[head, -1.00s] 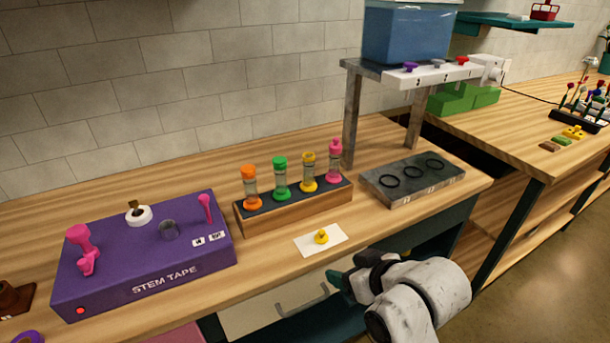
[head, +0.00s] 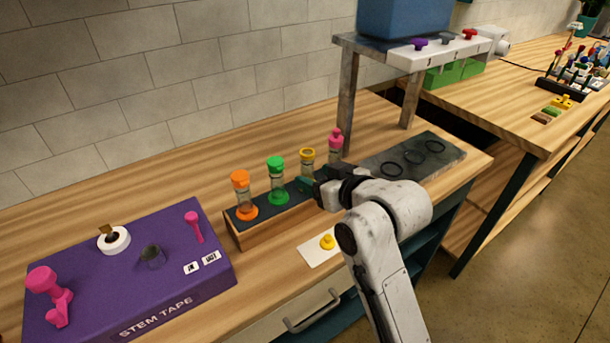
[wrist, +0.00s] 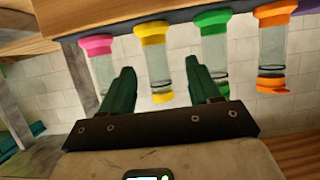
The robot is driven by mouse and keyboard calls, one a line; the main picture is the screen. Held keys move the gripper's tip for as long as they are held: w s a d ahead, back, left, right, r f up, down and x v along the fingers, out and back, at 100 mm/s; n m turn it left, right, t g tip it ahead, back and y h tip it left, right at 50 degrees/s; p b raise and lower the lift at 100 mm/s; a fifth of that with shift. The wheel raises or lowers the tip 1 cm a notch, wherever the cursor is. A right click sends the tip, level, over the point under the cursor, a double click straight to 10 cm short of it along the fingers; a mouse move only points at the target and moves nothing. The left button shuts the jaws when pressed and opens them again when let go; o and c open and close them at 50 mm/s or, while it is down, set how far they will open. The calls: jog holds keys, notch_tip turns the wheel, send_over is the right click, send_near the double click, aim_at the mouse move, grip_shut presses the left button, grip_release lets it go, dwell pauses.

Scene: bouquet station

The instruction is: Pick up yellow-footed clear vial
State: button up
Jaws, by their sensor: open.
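The yellow-footed clear vial (head: 307,167) stands upright in the rack (head: 262,230), between the green vial (head: 277,180) and the pink vial (head: 335,147). Its top is an open yellow ring, and my gripper hides its foot in the head view. My gripper (head: 308,185) is at the front of the rack by this vial. The wrist view is upside down. There, the clear vial (wrist: 158,67) lies between the two spread green fingers of my gripper (wrist: 158,68). I cannot tell whether they touch it.
The orange vial (head: 242,195) stands at the rack's left end. A yellow stopper (head: 327,241) sits on a white card (head: 314,256) in front. A purple stem tape box (head: 130,270) is at left, a grey ringed block (head: 440,150) at right.

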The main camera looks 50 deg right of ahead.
aim_at(303, 170)
jog(key=shift+p+x, duration=0.35)
jog(key=shift+x, duration=3.2)
jog(key=shift+s+d, duration=0.1)
jog(key=shift+d, duration=0.1)
grip_shut()
